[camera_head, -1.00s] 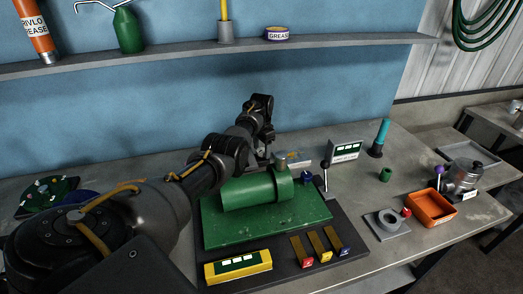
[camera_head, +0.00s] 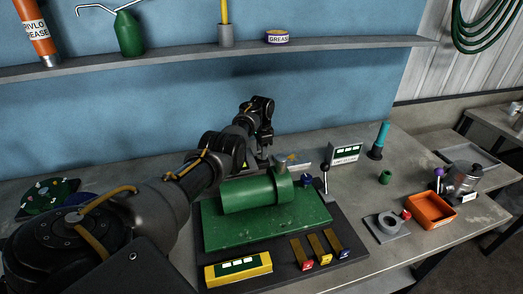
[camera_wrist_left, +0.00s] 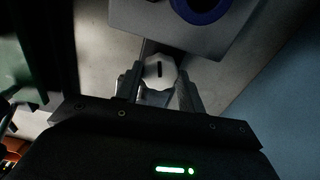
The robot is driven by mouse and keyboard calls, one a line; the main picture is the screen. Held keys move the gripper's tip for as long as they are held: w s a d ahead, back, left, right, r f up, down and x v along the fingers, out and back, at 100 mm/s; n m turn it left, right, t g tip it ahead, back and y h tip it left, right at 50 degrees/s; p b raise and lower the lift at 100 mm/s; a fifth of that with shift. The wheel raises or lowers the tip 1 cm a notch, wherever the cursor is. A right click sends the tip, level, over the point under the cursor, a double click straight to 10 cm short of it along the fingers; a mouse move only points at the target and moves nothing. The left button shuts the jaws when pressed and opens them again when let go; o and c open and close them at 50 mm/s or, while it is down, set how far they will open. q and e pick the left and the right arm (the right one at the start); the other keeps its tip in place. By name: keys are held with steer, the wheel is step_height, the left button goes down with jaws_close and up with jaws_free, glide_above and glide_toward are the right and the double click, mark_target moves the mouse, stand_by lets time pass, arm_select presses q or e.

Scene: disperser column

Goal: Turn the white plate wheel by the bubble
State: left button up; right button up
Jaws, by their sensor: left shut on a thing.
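The white plate wheel (camera_wrist_left: 158,72) shows in the left wrist view as a pale lobed knob with a dark slot mark. My left gripper (camera_wrist_left: 158,90) is shut on it, with one finger on each side. A grey block with a dark blue ring (camera_wrist_left: 203,12) sits just beyond the wheel; I cannot tell whether it is the bubble. In the head view my left gripper (camera_head: 262,160) reaches down behind the green cylinder (camera_head: 255,192), and the wheel is hidden there. My right gripper is not in view.
Yellow, red and blue-tipped pedals (camera_head: 320,246) lie in front. An orange tray (camera_head: 430,210) sits further right.

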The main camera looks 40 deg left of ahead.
arm_select(q)
steer(key=o, duration=1)
steer(key=shift+c, duration=0.2)
steer(key=shift+r, duration=0.35)
step_height(320, 180, up, 10)
steer(key=b, duration=0.1)
